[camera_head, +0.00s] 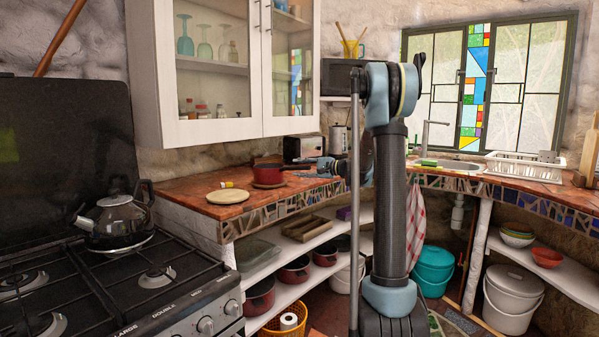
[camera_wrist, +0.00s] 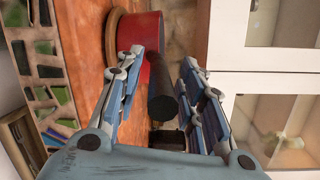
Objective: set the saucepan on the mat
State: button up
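The red saucepan (camera_head: 268,174) stands upright on the counter, on what looks like a round brown mat (camera_head: 269,185). In the wrist view the red saucepan (camera_wrist: 150,28) fills the top middle, with the brown mat (camera_wrist: 112,40) at its base. Its dark handle (camera_wrist: 162,98) points toward my gripper. My gripper (camera_wrist: 158,66) is open, with one finger on each side of the handle and a gap showing. In the head view my gripper (camera_head: 312,164) is just right of the saucepan, low over the counter.
A round pale board (camera_head: 228,197) lies left of the saucepan near the front edge, with a small yellow item (camera_head: 228,184) behind it. A toaster (camera_head: 302,148) stands behind. The wall cabinet (camera_head: 230,70) hangs above. A kettle (camera_head: 115,218) sits on the stove at left.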

jog(key=v, duration=1.2)
jog(key=s+a+f+n+g+h, duration=0.1)
jog(key=s+a+f+n+h, duration=0.15)
jog(key=s, duration=0.55)
jog(key=s+a+f+n+g+h, duration=0.15)
jog(key=s+f, duration=0.25)
jog(key=s, duration=0.5)
jog(key=s+a+f+n+g+h, duration=0.1)
jog(key=s+f+g+h, duration=0.15)
jog(key=s, duration=0.55)
jog(key=s+d+f+n+h, duration=0.1)
jog(key=s+d+f+h, duration=0.1)
jog(key=s+f, duration=0.3)
jog(key=s+d+f+n+h, duration=0.1)
jog(key=s+d+f+h, duration=0.2)
jog(key=s, duration=0.7)
jog(key=s+d+f+n+g+h, duration=0.1)
jog(key=s+d+f+n+h, duration=0.1)
jog(key=s+d+f, duration=0.4)
notch_tip(320, 180, down, 2)
jog(key=shift+s+f+h, duration=0.2)
jog(key=shift+s+h, duration=0.45)
jog(key=shift+s, duration=0.15)
jog(key=shift+d, duration=0.15)
